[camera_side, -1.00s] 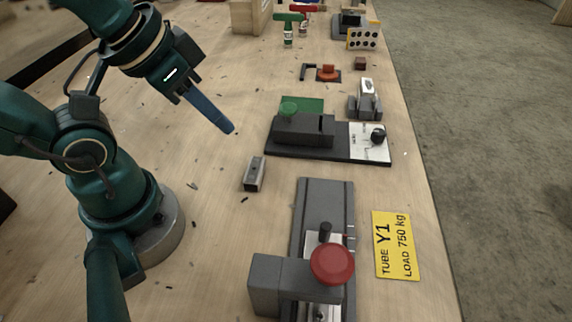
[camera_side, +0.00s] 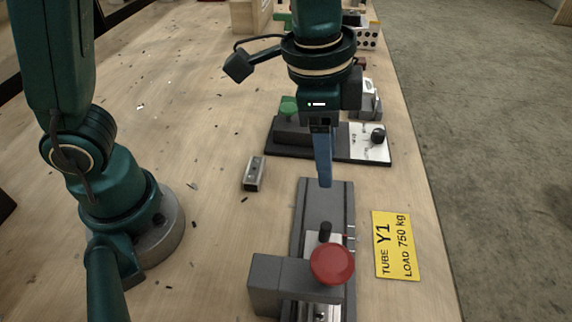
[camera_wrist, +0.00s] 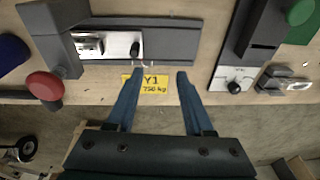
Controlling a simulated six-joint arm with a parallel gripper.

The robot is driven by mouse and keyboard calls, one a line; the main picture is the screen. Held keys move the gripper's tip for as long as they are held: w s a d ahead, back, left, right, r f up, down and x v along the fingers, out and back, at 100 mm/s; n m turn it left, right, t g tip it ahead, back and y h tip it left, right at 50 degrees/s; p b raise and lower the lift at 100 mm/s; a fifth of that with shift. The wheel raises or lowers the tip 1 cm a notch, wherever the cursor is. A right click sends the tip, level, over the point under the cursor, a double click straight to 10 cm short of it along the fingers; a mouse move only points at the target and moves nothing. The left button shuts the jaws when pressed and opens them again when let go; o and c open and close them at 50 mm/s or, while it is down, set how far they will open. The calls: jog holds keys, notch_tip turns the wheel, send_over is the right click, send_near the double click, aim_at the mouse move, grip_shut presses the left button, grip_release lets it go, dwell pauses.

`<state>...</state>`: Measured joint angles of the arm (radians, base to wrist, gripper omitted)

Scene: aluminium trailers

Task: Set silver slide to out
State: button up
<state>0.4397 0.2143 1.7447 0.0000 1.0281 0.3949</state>
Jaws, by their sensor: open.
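A silver slide with an upright black peg (camera_side: 325,231) sits on a grey rail (camera_side: 327,200), partly under a grey block with a red knob (camera_side: 332,264). In the wrist view the silver slide (camera_wrist: 115,42) shows at the left of the rail, its black peg (camera_wrist: 135,49) near its right end. My gripper (camera_side: 324,185) points down over the far end of the rail, apart from the peg. In the wrist view my gripper (camera_wrist: 160,72) has its two blue fingers spread with nothing between them; the peg lies beyond the left fingertip.
A yellow "TUBE Y1" plate (camera_side: 397,245) lies right of the rail. Behind stands a dark fixture with a white panel and black knob (camera_side: 378,134). A small metal block (camera_side: 254,173) lies left of the rail. Bare table lies to the left; the table edge is at the right.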

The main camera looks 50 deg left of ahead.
aim_at(326, 224)
jog(key=shift+m+g+y, duration=0.4)
jog(key=shift+m+g, duration=0.4)
jog(key=d+f, duration=0.1)
jog(key=f, duration=0.1)
jog(key=s+d+f, duration=0.2)
jog(key=f, duration=0.1)
jog(key=shift+d+f, duration=0.3)
jog(key=shift+f, duration=2.4)
jog(key=shift+c, duration=0.4)
grip_shut()
